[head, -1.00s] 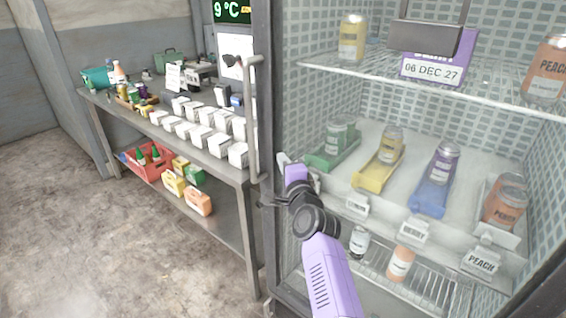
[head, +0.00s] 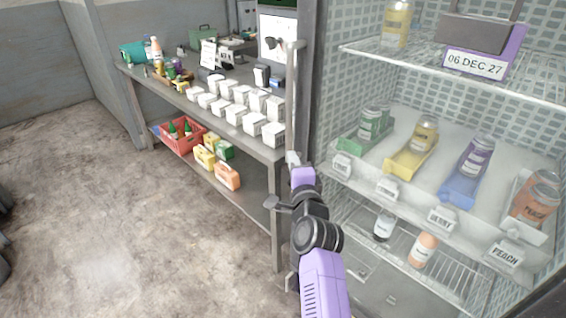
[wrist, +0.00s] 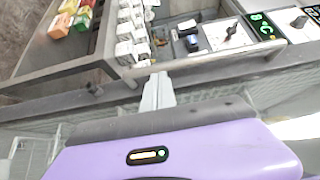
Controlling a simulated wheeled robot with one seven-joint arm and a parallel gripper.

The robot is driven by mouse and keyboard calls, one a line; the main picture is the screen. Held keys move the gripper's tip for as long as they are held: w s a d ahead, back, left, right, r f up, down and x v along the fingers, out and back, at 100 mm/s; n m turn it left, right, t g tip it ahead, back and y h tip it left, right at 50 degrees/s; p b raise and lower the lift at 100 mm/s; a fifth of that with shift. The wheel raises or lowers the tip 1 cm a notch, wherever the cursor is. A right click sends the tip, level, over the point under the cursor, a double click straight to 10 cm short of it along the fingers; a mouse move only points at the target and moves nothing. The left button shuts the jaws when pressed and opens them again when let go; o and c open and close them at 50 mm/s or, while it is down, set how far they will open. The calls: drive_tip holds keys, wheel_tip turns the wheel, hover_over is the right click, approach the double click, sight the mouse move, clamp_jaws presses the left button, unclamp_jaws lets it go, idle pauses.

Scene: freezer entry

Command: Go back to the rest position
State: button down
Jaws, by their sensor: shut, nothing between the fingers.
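My gripper (head: 293,158) is at the end of my purple and black arm, in front of the freezer's left frame, near the right end of the metal bench. In the wrist view my gripper (wrist: 158,92) shows its pale grey fingers together, with nothing between them. The fingers point toward the bench (head: 262,148). In the head view the fingertips are small.
The bench carries several white boxes (head: 235,113); a red crate (head: 182,138) sits underneath.

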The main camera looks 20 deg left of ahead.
drive_tip(key=shift+s+a, duration=0.3)
drive_tip(key=shift+s, duration=0.55)
drive_tip(key=shift+s+a, duration=0.3)
drive_tip(key=shift+s, duration=0.5)
